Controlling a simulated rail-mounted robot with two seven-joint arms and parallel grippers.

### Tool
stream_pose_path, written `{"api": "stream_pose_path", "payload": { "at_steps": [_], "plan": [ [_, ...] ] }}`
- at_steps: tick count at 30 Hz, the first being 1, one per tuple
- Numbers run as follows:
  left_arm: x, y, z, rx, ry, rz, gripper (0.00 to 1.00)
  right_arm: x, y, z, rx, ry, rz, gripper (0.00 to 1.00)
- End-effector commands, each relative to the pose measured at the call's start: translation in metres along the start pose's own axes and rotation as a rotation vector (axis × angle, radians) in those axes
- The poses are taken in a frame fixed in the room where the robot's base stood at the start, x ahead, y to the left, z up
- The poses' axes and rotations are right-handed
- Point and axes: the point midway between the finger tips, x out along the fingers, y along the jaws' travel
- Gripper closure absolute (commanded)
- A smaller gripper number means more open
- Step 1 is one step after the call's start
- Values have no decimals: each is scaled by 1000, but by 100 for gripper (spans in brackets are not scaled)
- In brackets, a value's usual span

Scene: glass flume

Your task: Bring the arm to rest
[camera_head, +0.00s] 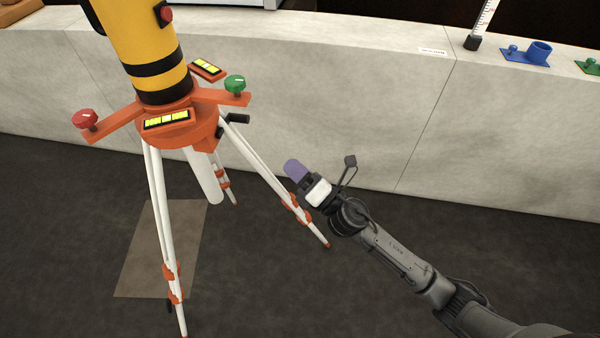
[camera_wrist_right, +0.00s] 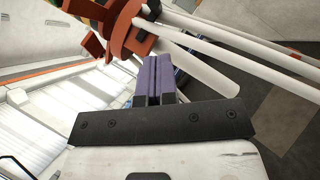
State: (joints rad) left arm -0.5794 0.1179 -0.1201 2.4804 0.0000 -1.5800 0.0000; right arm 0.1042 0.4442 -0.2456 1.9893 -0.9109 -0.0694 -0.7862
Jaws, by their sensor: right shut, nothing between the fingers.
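My right arm comes in from the lower right in the head view. Its gripper (camera_head: 296,170) has purple fingers and hangs in the air to the right of the tripod's legs. In the right wrist view the gripper (camera_wrist_right: 153,75) shows its two purple fingers close together, with nothing held between them. My left gripper is not in either view.
A yellow and black instrument (camera_head: 138,45) stands on an orange tripod head (camera_head: 190,130) with white legs (camera_head: 160,220). Red (camera_head: 85,119) and green (camera_head: 235,83) knobs sit on its arms. Behind runs a pale concrete wall (camera_head: 330,100) with a blue holder (camera_head: 527,54) on top.

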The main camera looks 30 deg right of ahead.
Motion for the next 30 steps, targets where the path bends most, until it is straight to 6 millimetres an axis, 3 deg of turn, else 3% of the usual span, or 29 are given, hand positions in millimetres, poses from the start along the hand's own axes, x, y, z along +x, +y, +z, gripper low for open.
{"api": "stream_pose_path", "payload": {
  "at_steps": [6,17,23,27,30],
  "plan": [
    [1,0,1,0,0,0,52,-16,0,-1,1,1,0,100],
    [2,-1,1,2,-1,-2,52,-19,0,1,54,-5,-4,100],
    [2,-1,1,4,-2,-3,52,-26,-36,32,355,-241,-196,100],
    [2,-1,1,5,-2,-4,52,-46,-58,53,679,-488,-356,100],
    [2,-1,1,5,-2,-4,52,-64,-66,58,907,-654,-469,100]
  ]
}}
